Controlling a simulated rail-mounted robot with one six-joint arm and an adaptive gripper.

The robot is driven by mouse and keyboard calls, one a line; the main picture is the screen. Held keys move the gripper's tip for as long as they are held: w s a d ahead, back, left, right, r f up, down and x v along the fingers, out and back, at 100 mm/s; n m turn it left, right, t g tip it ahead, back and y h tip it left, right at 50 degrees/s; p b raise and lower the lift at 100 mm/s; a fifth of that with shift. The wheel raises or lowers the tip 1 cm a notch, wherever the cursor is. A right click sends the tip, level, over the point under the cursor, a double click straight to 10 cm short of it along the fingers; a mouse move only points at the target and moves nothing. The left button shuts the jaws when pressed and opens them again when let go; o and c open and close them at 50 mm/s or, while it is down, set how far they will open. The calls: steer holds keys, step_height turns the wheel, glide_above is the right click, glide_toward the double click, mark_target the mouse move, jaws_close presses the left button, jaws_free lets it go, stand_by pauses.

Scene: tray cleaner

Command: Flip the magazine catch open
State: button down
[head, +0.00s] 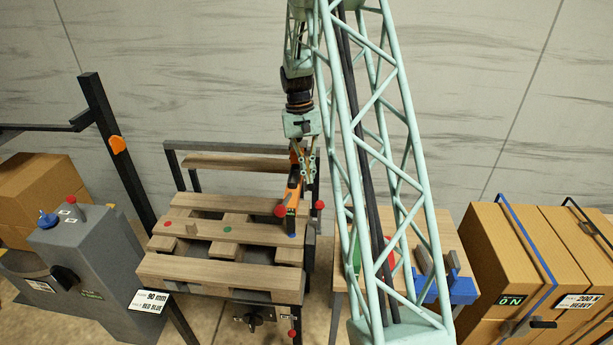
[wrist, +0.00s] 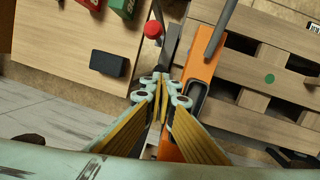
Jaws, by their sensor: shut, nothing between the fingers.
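My gripper (head: 303,172) hangs over the right end of the slatted wooden rack, pointing down, beside an upright orange piece (head: 292,198). In the wrist view my gripper (wrist: 161,84) is shut and empty, its fingertips together. The orange piece (wrist: 203,68) runs just right of the fingers, with a grey bar at its upper end. A red knob (wrist: 153,29) on a dark lever lies just beyond the fingertips; I cannot tell if they touch. In the head view red knobs flank the orange piece, left (head: 280,211) and right (head: 320,205). I cannot tell which part is the magazine catch.
The slatted rack (head: 220,270) has coloured dots. A side table (head: 448,228) at right holds a blue holder (head: 460,288) and dark blocks. A grey control box (head: 95,265) stands at left. Strapped cartons (head: 510,250) stand far right. My lattice arm blocks part of the view.

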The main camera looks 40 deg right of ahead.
steer(key=shift+s+f, duration=0.1)
steer(key=shift+f, duration=0.05)
steer(key=shift+w+d+r+p, duration=0.2)
steer(key=shift+w+d+p, duration=0.1)
steer(key=shift+w+d, duration=0.25)
stand_by(0.7)
steer(key=w+d+p+v, duration=0.1)
steer(key=p+v, duration=0.1)
steer(key=v, duration=1.1)
steer(key=shift+w+d+f, duration=0.2)
steer(key=shift+w+d, duration=0.05)
stand_by(0.4)
stand_by(0.3)
